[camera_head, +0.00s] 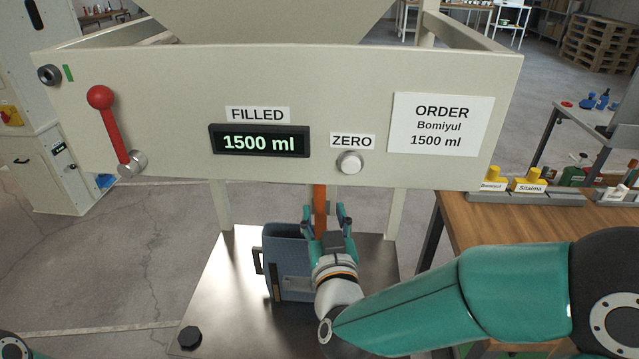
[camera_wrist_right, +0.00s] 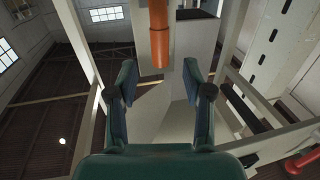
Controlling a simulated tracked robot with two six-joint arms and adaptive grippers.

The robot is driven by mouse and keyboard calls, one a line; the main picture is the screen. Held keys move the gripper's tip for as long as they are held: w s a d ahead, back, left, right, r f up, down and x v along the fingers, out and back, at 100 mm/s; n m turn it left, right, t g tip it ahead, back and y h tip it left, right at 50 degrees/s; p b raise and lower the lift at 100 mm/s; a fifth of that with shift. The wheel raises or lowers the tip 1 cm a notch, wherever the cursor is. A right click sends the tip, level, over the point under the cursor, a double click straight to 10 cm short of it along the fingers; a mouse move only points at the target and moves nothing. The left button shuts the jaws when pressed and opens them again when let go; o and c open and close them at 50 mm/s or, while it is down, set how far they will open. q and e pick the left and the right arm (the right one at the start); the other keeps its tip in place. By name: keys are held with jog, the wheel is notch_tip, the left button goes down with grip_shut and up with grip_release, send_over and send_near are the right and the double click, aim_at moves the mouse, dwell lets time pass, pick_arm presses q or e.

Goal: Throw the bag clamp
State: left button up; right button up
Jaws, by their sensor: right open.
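An orange bar (camera_head: 320,205) hangs below the cream panel, and its lower end also shows in the right wrist view (camera_wrist_right: 159,40). I cannot tell for certain whether this bar is the bag clamp's handle. My right gripper (camera_head: 328,212) is open, with one finger on each side of the bar in the head view. In the wrist view the bar's end lies between and beyond the open fingertips (camera_wrist_right: 161,78); no contact shows. A red lever with a round knob (camera_head: 110,125) stands on the panel's left. My left gripper is out of view.
The panel (camera_head: 300,80) carries a display reading 1500 ml and a ZERO button (camera_head: 349,162). A blue container (camera_head: 285,255) stands on the metal plate (camera_head: 225,290), partly behind my right wrist. A wooden table (camera_head: 500,220) with labelled yellow-topped items is at right.

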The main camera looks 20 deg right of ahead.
aim_at(321, 196)
jog(key=w, duration=0.2)
jog(key=w+p, duration=0.1)
jog(key=w, duration=0.2)
jog(key=w+d, duration=0.1)
jog(key=w, duration=0.1)
jog(key=shift+w+d, duration=0.1)
jog(key=shift+w, duration=0.2)
jog(key=shift+c, duration=0.2)
grip_shut()
